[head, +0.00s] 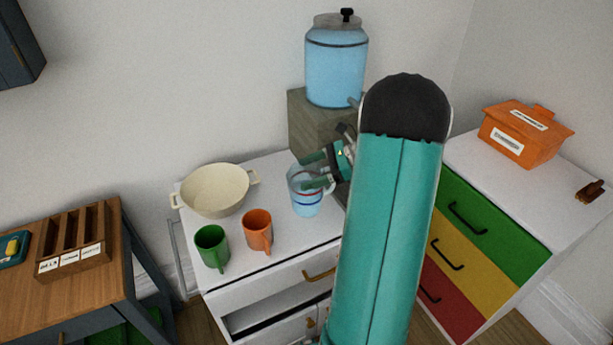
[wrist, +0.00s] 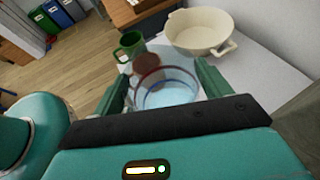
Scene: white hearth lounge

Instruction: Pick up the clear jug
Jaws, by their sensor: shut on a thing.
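The clear jug (head: 306,199) stands upright at the right side of the white cabinet top, with light blue contents and red and blue bands. My gripper (head: 318,171) is at its upper part, with the fingers shut on it. In the wrist view the jug (wrist: 167,92) sits between the two fingertips of my gripper (wrist: 168,82). My arm hides the area just right of the jug in the head view. I cannot tell whether the jug's base touches the surface.
An orange mug (head: 258,231), a green mug (head: 212,247) and a cream two-handled pot (head: 216,190) stand left of the jug. A big blue-filled dispenser (head: 336,70) stands on a block (head: 312,128) behind. An orange box (head: 523,134) sits on the coloured drawers at right.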

